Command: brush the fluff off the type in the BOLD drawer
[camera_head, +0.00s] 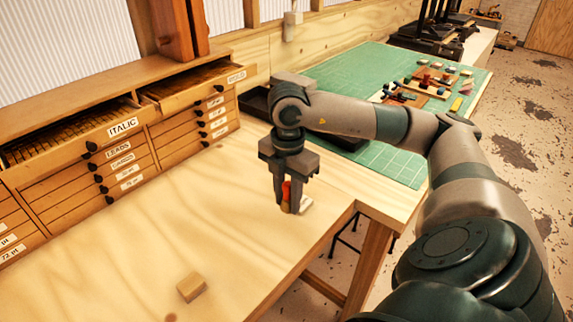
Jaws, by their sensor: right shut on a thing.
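My right gripper (287,200) points down over the wooden bench top, right of the drawer cabinet. It is shut on a small brush-like thing with a red part and a tan block (287,207); a pale piece (305,204) shows beside it, and I cannot tell whether they are joined. The upper right drawer (200,90) is pulled out; its label (236,76) looks like BOLD but is small and slanted. The drawer labelled ITALIC (122,128) is also open, with type showing inside. I cannot make out any fluff. My left gripper is not in view.
A small wooden block (191,287) lies on the bench top (130,250) at the front. Closed drawers sit below the open ones. A green cutting mat (340,65) with several small items lies beyond my right arm. The bench middle is clear.

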